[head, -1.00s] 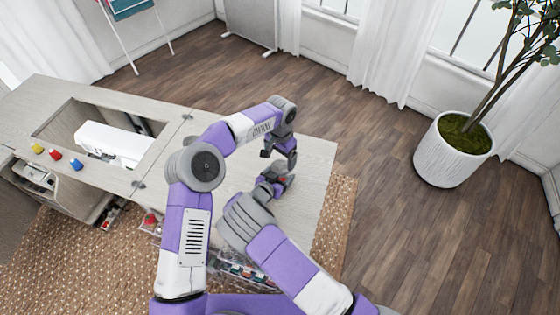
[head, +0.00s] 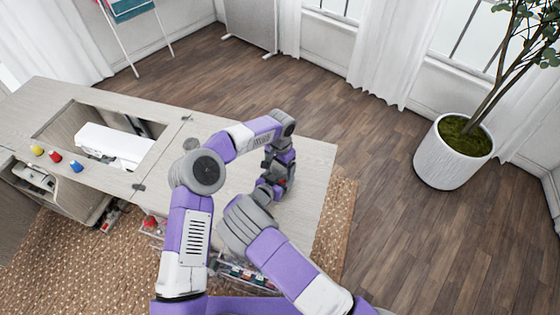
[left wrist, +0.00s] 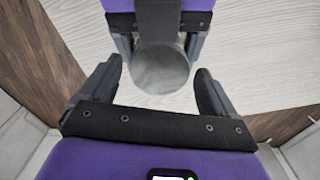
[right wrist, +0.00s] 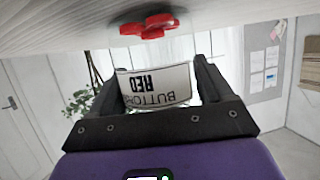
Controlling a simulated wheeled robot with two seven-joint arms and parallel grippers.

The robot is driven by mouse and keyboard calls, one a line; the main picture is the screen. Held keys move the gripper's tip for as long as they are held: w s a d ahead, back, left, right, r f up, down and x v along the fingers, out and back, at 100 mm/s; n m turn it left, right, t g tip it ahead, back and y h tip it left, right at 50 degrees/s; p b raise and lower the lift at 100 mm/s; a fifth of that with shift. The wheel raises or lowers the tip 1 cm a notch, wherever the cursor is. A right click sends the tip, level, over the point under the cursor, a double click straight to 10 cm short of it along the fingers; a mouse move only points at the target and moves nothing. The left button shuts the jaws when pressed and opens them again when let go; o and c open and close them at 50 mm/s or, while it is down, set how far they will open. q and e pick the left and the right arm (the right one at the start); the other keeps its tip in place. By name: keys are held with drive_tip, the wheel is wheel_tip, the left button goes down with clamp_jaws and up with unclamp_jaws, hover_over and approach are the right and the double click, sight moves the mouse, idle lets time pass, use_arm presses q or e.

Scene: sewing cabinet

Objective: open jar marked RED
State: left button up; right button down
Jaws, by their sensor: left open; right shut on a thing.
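A jar with a white label reading BUTTONS RED (right wrist: 155,85) shows in the right wrist view. My right gripper (right wrist: 158,75) is shut on it. Red round pieces (right wrist: 148,27) show close to the tabletop there; they look like buttons seen through clear glass. In the left wrist view the jar's round grey top (left wrist: 160,70) shows from above, between the right gripper's fingers. My left gripper (head: 281,177) is open over the jar, its fingers on either side of the round top with gaps visible. In the head view my arms mostly hide the jar.
The pale wooden cabinet top (head: 312,160) is clear around the jar. A white sewing machine (head: 112,142) sits in a recess at left. Yellow (head: 37,150), red (head: 55,157) and blue (head: 76,167) small items stand near the left front edge. A potted plant (head: 453,155) stands on the floor at right.

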use_arm(q)
drive_tip(key=shift+f, duration=0.1)
drive_tip(key=c, duration=1)
drive_tip(key=o, duration=1.1)
drive_tip(key=shift+c, duration=0.2)
drive_tip(key=shift+r, duration=2.35)
use_arm(e)
unclamp_jaws()
